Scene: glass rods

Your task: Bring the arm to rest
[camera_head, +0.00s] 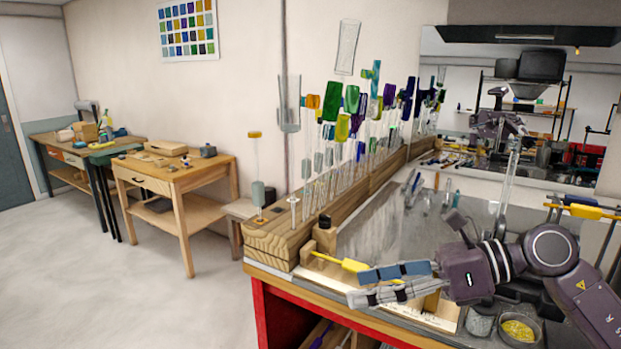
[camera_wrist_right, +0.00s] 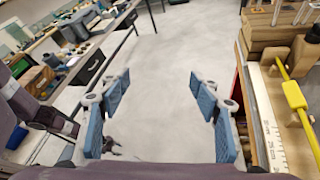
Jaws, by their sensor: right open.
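My right gripper (camera_head: 356,287) is at the near edge of the workbench in the head view, its fingers pointing left. In the right wrist view the right gripper (camera_wrist_right: 158,88) has its two blue-padded fingers spread wide, with only pale floor between them. It is open and empty. My right arm (camera_head: 560,262) comes in from the lower right. A yellow-handled tool (camera_head: 343,262) lies just behind the fingers in the head view; it also shows right of the gripper in the wrist view (camera_wrist_right: 294,97), apart from the fingers. My left gripper does not show.
A wooden rack (camera_head: 270,243) holds upright glass rods with coloured tops along the wall. A ruler (camera_wrist_right: 268,125) lies on the bench edge. Small bowls (camera_head: 519,329) stand under my arm. A mirror (camera_head: 455,60) backs the bench. Open floor (camera_head: 120,290) lies to the left.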

